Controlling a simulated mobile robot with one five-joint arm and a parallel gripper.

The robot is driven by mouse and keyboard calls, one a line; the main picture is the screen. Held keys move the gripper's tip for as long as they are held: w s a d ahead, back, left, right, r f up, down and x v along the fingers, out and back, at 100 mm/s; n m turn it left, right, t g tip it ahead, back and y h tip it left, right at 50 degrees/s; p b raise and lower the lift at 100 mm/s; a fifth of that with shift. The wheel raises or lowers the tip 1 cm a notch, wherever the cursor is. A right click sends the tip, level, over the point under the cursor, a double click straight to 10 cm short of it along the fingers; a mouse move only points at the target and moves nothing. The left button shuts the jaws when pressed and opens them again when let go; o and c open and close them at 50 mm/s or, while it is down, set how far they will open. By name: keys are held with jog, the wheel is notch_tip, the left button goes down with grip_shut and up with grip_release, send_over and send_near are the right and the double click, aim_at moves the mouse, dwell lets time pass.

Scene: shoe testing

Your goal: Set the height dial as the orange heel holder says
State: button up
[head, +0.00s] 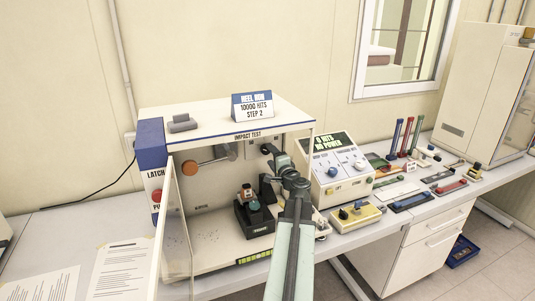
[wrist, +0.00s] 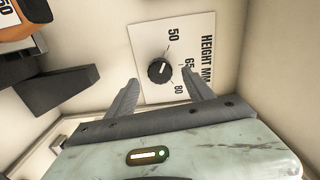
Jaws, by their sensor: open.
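The height dial (wrist: 160,70) is a small black knob on a white plate (wrist: 148,33) marked HEIGHT MM, with 50, 65 and 80. Its white mark points to the right in the wrist view, roughly toward 65. My gripper (wrist: 160,76) is open, with one finger on each side of the dial in the picture; contact cannot be told. In the head view my gripper (head: 271,151) is inside the impact test cabinet, by its back wall. The orange heel holder (wrist: 28,14) is cut off at the upper left; its label seems to end in 50 or 60.
The impact test cabinet (head: 215,118) has an open clear door (head: 174,235) at left. Inside are a hanging hammer (head: 207,161) and a black base (head: 255,220). A control box (head: 337,168) and a yellow box (head: 357,215) stand to the right.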

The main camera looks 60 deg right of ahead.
aim_at(267, 151)
jog(key=v, duration=0.3)
jog(key=shift+s+a, duration=0.1)
jog(key=shift+s, duration=0.1)
jog(key=x, duration=0.8)
jog(key=shift+a, duration=0.1)
